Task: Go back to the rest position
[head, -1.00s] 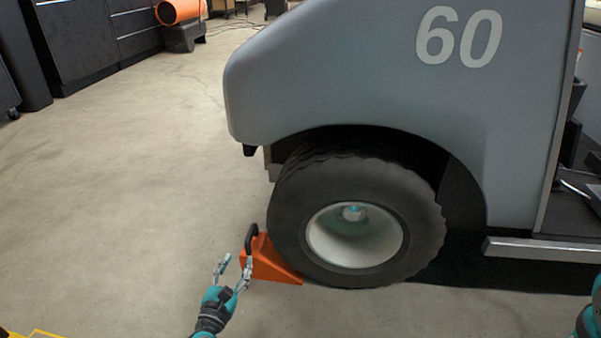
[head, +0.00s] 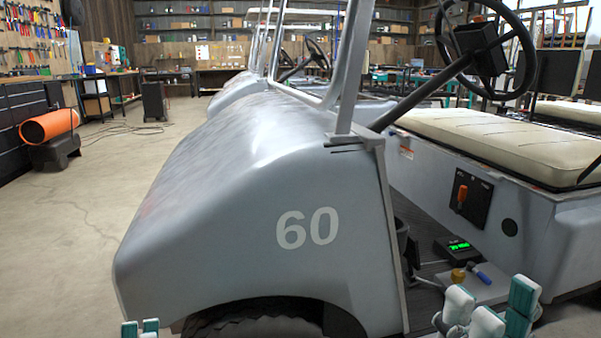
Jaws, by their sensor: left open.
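At the bottom edge left of centre, two small teal-and-white tips of my left gripper (head: 140,328) stick up with a narrow gap between them. It is open, with nothing visible between the tips, and the rest of it is cut off by the frame. White and teal parts at the bottom right belong to my right arm (head: 457,305); I cannot tell the state of its gripper. The grey cart with the number 60 (head: 230,180) fills the middle. Only the top of its front tyre (head: 250,326) shows. The orange wedge chock is out of view.
A steering wheel (head: 487,48), a cream seat (head: 500,140) and a small box with a green display (head: 458,247) are on the cart. An orange cylinder (head: 48,126) lies on a dark stand at the left.

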